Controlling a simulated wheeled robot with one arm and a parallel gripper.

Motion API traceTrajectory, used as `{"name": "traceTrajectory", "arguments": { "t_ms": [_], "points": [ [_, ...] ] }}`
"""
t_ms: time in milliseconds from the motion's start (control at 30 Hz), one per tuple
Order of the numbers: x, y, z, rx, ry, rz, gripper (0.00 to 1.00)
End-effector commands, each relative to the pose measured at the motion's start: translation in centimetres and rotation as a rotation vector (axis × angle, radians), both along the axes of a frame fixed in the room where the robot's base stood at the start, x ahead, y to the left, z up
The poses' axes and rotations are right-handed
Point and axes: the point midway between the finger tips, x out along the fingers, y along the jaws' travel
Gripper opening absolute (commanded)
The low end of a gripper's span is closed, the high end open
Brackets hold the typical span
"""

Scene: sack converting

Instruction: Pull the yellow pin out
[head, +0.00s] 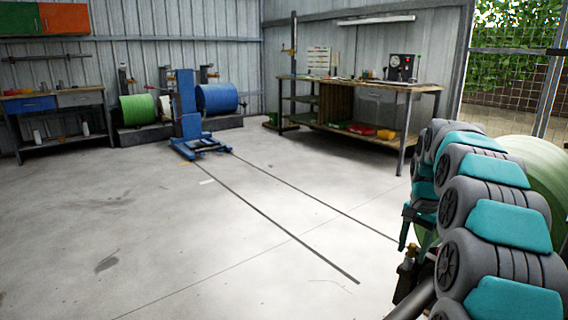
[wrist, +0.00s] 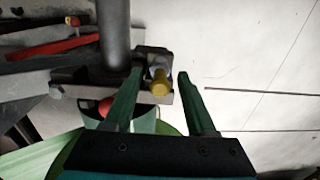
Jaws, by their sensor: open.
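The yellow pin (wrist: 159,86) shows in the wrist view as a round yellow head on a grey metal block (wrist: 152,62) beside a thick grey bar. My gripper (wrist: 160,73) is open, with one green finger on each side of the pin in the picture. I see gaps between the pin and both fingers, and I cannot tell how far below the fingertips it lies. The pin's lower part is hidden.
A large pale green roll (head: 542,175) stands behind my arm at the right. A workbench (head: 350,83) and a blue lifting stand (head: 187,110) are farther back. Green and blue reels stand by the wall. The concrete floor (head: 180,220) at the left and middle is clear.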

Motion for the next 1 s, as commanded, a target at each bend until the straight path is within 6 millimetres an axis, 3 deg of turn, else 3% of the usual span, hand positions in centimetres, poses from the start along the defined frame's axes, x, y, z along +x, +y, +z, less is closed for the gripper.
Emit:
{"name": "traceTrajectory", "arguments": {
  "t_ms": [867, 1000],
  "points": [
    [-0.01, -0.01, 0.00, 0.000, 0.000, 0.000, 0.57],
    [-0.01, -0.01, 0.00, 0.000, 0.000, 0.000, 0.44]
  ]
}}
